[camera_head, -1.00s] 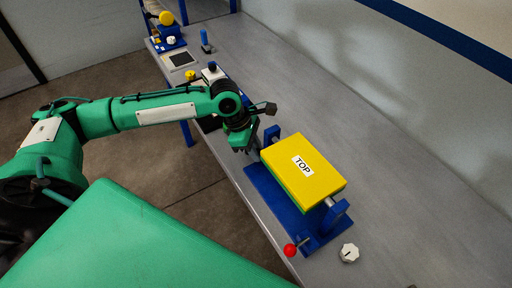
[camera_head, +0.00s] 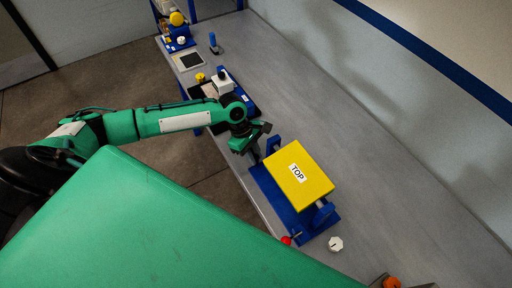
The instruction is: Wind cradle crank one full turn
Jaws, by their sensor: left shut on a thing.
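The cradle is a blue base (camera_head: 272,193) with blue uprights, and it carries a yellow block (camera_head: 312,181) with a white label reading "TOP" facing up. My left gripper (camera_head: 254,157) is at the cradle's far-left end, beside the far upright (camera_head: 273,144). It is shut on what appears to be the crank, which its fingers and wrist mostly hide. A red ball knob (camera_head: 286,240) shows at the near end of the base, partly covered by my green body. My right gripper is not in view.
A white knob (camera_head: 335,244) sits on the grey bench (camera_head: 350,195) near the cradle. An orange knob (camera_head: 392,283) is at the bottom edge. A white-and-blue device (camera_head: 224,80), a yellow knob (camera_head: 200,77) and a dark-screened pad (camera_head: 191,61) stand farther back. The bench right of the cradle is clear.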

